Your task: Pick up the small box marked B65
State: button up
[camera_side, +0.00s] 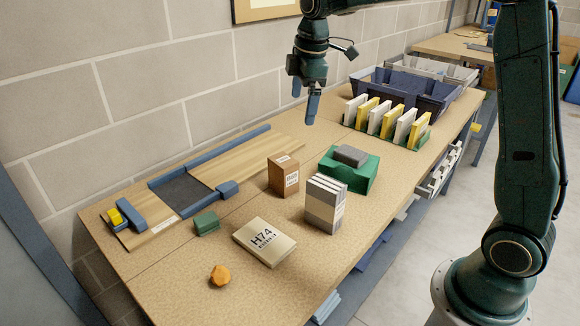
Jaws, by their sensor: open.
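A small brown upright box (281,176) with a pale label stands near the middle of the table; its print is too small to read, so I cannot tell if it is B65. A flat beige box (264,241) lies in front of it and reads H74. No marking that I can read says B65. My gripper (304,102) points down, open and empty, above the back of the table. It is up and to the right of the brown box and apart from it.
A grey-and-white stack (324,204) stands right of the brown box. Behind it is a green holder (363,180) with a grey block. A rack of white and yellow cards (388,120) and blue bins (415,90) stand farther back. A green block (206,223) and orange lump (220,275) lie left.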

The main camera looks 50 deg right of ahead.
aim_at(283, 160)
jog(key=w+d+f+n+g, duration=0.1)
jog(key=w+d+f+n, duration=0.1)
jog(key=w+f, duration=0.3)
jog(key=w+d+f+n, duration=0.2)
jog(key=w+f+n, duration=0.1)
jog(key=w+f, duration=0.2)
notch_tip(283, 160, down, 2)
jog(key=shift+w+d+f+g, duration=0.15)
jog(key=shift+w+d+g, duration=0.15)
jog(key=shift+g, duration=0.1)
jog(key=shift+f, duration=0.1)
jog(key=shift+f, duration=4.2)
jog(key=shift+f, duration=2.6)
